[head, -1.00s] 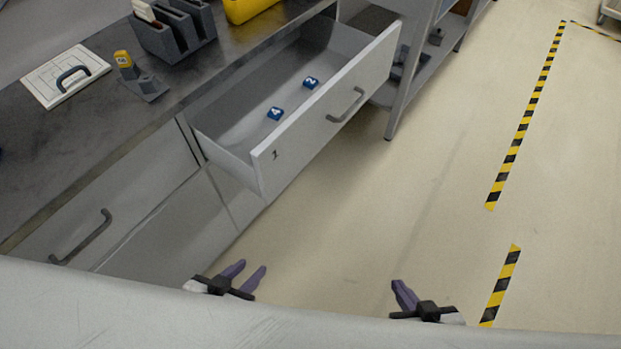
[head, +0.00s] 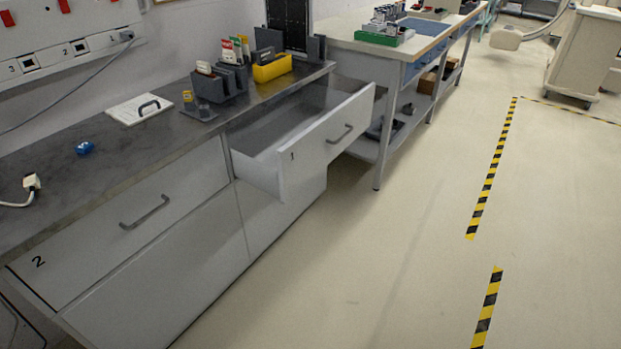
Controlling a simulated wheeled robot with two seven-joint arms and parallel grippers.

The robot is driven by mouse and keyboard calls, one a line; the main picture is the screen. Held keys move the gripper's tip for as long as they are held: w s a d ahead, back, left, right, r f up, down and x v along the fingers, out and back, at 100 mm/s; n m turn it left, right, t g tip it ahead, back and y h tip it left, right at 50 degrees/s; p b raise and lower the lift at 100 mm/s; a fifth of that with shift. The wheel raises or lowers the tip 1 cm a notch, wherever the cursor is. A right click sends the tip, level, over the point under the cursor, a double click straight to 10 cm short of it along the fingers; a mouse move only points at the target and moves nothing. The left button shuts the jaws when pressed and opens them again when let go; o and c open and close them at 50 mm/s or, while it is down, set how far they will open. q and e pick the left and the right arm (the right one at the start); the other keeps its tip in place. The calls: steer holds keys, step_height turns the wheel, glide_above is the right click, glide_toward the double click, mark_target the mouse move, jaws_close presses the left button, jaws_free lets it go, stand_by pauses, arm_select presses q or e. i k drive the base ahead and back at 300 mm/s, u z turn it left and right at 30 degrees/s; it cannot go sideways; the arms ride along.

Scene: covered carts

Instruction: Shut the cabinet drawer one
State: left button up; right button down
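The drawer marked 1 (head: 318,148) stands pulled out of the grey cabinet, with a grey bar handle (head: 341,134) on its white front. Its inside is partly visible, and its floor near the front panel is hidden by that panel. The drawer marked 2 (head: 135,215) in the same cabinet is shut. Neither of my grippers shows in the head view now.
The dark worktop (head: 150,145) holds a white board (head: 139,109), a yellow bin (head: 272,68) and grey holders (head: 220,83). A workbench (head: 392,48) stands beyond the open drawer. The floor (head: 400,220) in front is clear, with yellow-black tape.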

mark_target(258, 157)
steer(key=u, duration=0.45)
steer(key=i, duration=0.95)
steer(key=u, duration=0.25)
